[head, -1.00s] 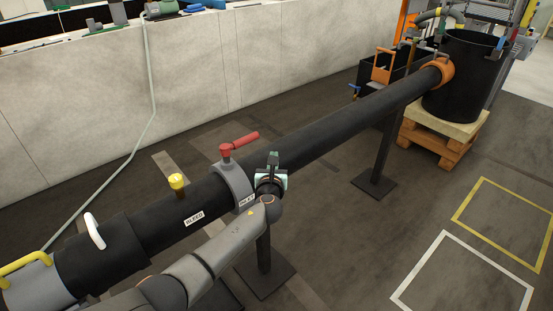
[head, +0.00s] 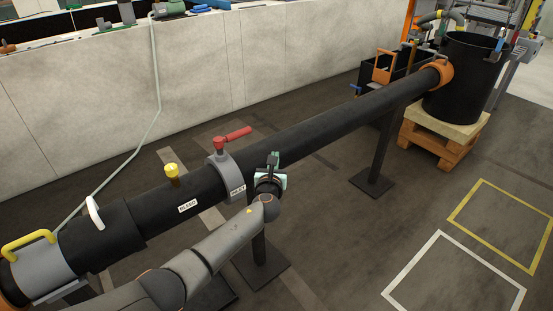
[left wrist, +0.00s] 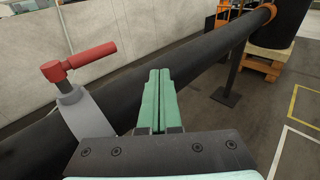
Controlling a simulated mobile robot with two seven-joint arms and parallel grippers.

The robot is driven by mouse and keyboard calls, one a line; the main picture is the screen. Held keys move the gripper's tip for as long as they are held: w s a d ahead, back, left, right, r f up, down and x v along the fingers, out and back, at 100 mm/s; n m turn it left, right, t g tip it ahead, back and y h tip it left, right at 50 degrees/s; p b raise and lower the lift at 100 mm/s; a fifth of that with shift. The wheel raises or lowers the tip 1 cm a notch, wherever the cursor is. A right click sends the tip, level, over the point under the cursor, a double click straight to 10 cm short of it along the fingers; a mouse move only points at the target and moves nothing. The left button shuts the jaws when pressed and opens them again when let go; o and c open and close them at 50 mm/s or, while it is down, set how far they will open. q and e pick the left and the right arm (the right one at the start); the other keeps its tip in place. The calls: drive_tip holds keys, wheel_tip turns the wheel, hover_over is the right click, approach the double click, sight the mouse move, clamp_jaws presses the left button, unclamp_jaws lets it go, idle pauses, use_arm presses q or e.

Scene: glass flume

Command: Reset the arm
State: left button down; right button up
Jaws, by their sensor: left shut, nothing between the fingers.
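My left arm reaches in from the bottom of the head view, and its gripper (head: 274,160) is by the near side of the black pipe (head: 330,123), to the right of the inlet collar. In the left wrist view the green fingers (left wrist: 158,100) are pressed together with nothing between them. The red-handled inlet valve (head: 231,139) stands on a grey collar labelled INLET, and it also shows in the left wrist view (left wrist: 78,62), left of the fingers. The gripper appears apart from the handle. My right gripper is not in view.
A yellow knob (head: 172,170), a white lever (head: 95,212) and a yellow handle (head: 28,243) sit along the pipe to the left. A black barrel (head: 466,80) stands on a wooden pallet (head: 437,145) at the far right. Floor to the right is open, with taped squares (head: 455,272).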

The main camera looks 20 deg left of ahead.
use_arm(q)
drive_tip(key=shift+s+d, duration=0.1)
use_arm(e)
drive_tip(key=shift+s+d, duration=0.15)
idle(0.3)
use_arm(q)
drive_tip(key=s+d+f+n+g+h+p, duration=0.2)
drive_tip(key=s+f+n, duration=0.5)
drive_tip(key=s, duration=0.3)
drive_tip(key=s+d+f+n+g+h+p, duration=0.1)
drive_tip(key=s+d+f+n+g+p, duration=0.15)
drive_tip(key=s+f+n, duration=0.6)
drive_tip(key=s+r+n+g+h+p, duration=0.2)
drive_tip(key=s+n, duration=1.4)
drive_tip(key=s, duration=0.8)
drive_tip(key=shift+a+r+h+p, duration=0.4)
drive_tip(key=shift+r+p, duration=0.05)
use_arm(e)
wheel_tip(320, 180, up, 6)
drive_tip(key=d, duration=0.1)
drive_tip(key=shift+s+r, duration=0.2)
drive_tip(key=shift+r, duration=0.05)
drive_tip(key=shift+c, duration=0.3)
